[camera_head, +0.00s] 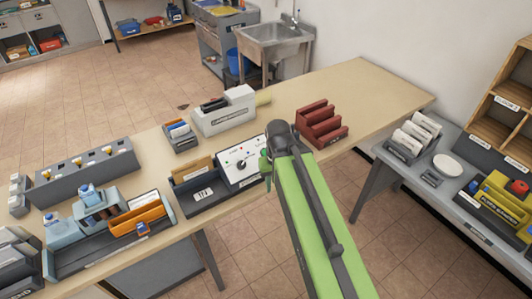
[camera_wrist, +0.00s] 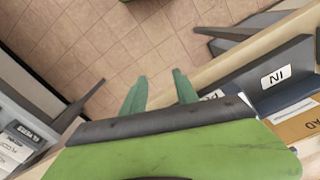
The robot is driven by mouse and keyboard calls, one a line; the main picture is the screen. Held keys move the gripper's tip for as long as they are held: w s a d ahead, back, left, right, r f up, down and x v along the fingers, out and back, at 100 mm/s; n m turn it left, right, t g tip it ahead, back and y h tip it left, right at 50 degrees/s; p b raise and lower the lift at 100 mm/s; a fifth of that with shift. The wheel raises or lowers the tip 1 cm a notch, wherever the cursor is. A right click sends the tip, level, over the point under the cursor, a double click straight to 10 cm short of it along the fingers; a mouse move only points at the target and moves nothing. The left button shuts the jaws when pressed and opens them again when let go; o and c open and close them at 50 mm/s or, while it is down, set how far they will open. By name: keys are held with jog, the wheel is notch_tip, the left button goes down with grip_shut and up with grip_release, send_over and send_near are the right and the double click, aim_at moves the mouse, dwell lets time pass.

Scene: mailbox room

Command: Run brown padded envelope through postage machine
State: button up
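A brown envelope (camera_head: 196,172) stands in a dark tray (camera_head: 215,200) with a white label on its front. In the wrist view, the tray (camera_wrist: 268,60) shows an "IN" label, and a brown envelope (camera_wrist: 298,124) with partly cut-off lettering lies at the right edge. A white-and-grey machine (camera_head: 226,118) with a front label too small to read stands behind, probably the postage machine. My gripper (camera_wrist: 160,90) has its two green fingers apart with nothing between them. It points down past the table's front edge, beside the tray. In the head view, a green fingertip shows right of a white control panel (camera_head: 240,163).
A dark red rack (camera_head: 320,124) stands right of my arm. A small grey holder (camera_head: 181,136) is left of the machine. Several organizers and an orange folder box (camera_head: 138,217) crowd the table's left. The table's far right (camera_head: 370,88) is clear. A grey side table (camera_head: 430,185) stands to the right.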

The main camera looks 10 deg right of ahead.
jog(key=shift+w, duration=0.1)
grip_shut()
jog(key=shift+d, duration=0.15)
dwell(1.5)
